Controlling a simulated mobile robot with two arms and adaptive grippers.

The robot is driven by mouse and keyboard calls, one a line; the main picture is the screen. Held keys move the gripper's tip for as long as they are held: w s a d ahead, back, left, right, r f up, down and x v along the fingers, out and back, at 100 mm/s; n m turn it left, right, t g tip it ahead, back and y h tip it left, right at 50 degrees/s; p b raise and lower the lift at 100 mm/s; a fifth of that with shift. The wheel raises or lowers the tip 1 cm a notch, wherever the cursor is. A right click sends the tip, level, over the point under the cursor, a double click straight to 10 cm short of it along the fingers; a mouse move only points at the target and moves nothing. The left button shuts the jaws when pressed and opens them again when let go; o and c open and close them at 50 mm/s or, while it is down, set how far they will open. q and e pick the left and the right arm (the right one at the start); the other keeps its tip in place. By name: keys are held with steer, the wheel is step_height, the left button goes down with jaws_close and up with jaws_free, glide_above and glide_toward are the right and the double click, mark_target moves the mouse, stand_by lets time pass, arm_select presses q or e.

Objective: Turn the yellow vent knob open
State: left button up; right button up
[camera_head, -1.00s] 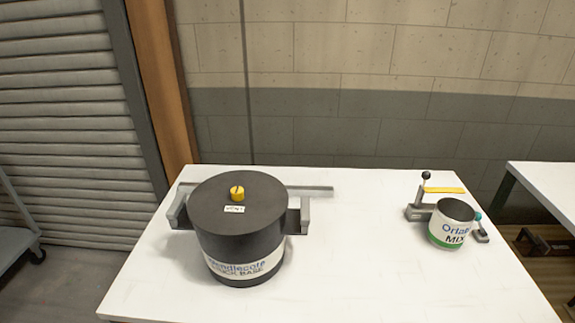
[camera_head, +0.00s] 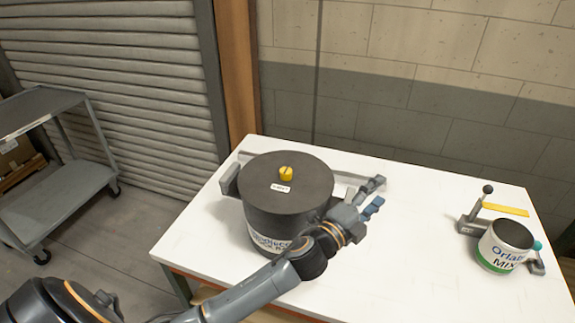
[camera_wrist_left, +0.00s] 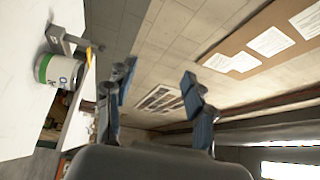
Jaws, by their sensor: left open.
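The yellow vent knob (camera_head: 286,173) sits on the flat top of a large dark drum (camera_head: 262,208), behind a small white label (camera_head: 281,188). The drum stands upright on the white table. My left gripper (camera_head: 377,192) is open and empty, to the right of the drum and apart from the knob. My left arm passes in front of the drum and hides part of its printed band. In the left wrist view the open fingers (camera_wrist_left: 160,100) have nothing between them, and the knob is not visible. My right gripper is not in view.
A white pot with a green band (camera_head: 497,252) stands in a clamp at the table's right, with a yellow bar (camera_head: 505,209) behind it; the pot also shows in the left wrist view (camera_wrist_left: 60,70). A grey cart (camera_head: 62,190) stands at left. The front right table area is clear.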

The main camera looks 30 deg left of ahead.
arm_select(q)
steer(key=w+d+r+m+g+h, duration=0.25)
steer(key=d+r+m+h, duration=0.55)
steer(key=m, duration=0.6)
step_height(320, 180, up, 3)
steer(key=m+g+y+p, duration=0.1)
steer(key=m+g+y, duration=1.35)
steer(key=m, duration=0.65)
glide_above(286, 171)
steer(key=g+h, duration=0.1)
steer(key=g, duration=0.1)
step_height(286, 171, down, 14)
steer(key=p, duration=0.4)
steer(key=shift+w+a, duration=0.1)
steer(key=shift+c, duration=0.2)
